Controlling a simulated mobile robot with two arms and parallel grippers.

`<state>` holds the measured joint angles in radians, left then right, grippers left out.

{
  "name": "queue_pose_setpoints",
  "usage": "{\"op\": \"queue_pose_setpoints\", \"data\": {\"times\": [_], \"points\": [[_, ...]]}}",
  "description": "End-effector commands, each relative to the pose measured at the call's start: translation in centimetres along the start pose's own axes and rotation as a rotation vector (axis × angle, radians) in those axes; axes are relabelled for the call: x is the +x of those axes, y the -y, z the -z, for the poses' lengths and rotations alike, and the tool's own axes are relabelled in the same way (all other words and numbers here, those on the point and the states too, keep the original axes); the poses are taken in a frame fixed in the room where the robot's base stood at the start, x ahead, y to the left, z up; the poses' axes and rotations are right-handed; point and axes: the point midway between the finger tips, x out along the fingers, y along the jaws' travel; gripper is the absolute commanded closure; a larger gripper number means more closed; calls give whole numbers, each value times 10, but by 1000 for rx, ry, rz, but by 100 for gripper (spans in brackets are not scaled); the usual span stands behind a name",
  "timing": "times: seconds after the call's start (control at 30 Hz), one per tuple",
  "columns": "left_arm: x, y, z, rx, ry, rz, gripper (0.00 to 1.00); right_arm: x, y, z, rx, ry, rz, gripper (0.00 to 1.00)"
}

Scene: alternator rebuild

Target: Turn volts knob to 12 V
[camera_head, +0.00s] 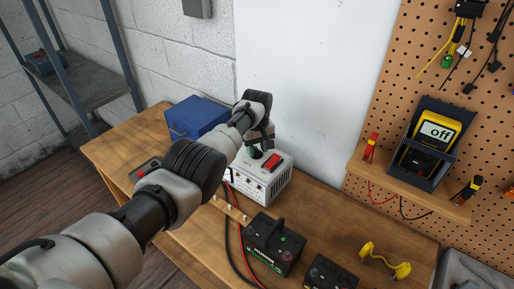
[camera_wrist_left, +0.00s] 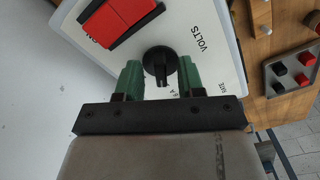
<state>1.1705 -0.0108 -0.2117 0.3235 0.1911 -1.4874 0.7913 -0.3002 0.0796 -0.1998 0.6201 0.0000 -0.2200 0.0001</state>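The volts knob (camera_wrist_left: 160,61) is a black round knob on the white top panel of the tester box (camera_wrist_left: 215,45), beside the printed word VOLTS. In the wrist view my left gripper (camera_wrist_left: 160,78) is open, with one green fingertip on each side of the knob. The right fingertip looks close to the knob's rim; I cannot tell whether it touches. The small scale marks by the knob are mostly hidden or too small to read. In the head view the white box (camera_head: 255,190) stands on the bench, and my left gripper (camera_head: 263,147) hangs over its top. My right gripper is not in view.
A red rocker switch (camera_wrist_left: 119,17) sits near the knob; it also shows in the head view (camera_head: 272,161). A blue box (camera_head: 197,117) stands behind left. A black battery-like box (camera_head: 272,243), cables and a yellow part (camera_head: 384,261) lie in front and right.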

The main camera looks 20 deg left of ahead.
Motion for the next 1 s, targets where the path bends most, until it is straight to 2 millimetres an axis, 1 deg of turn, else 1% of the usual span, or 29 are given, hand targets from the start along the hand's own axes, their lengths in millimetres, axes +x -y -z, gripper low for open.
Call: {"op": "queue_pose_setpoints", "data": {"times": [0.03, 0.17, 0.4, 0.53, 0.7, 1.0], "points": [[-8, 0, 1, 0, -2, -3, 62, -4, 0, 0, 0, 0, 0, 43], [-29, 0, 1, -1, -3, -3, 62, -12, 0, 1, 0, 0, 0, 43], [-73, 0, 1, -1, -4, -5, 62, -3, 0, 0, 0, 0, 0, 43], [-91, 0, 1, -1, -4, -3, 62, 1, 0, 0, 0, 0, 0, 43], [-102, 0, 0, -1, -3, -1, 62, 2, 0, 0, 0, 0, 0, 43], [-104, 0, 0, -1, -2, -1, 62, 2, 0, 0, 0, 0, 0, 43]]}}
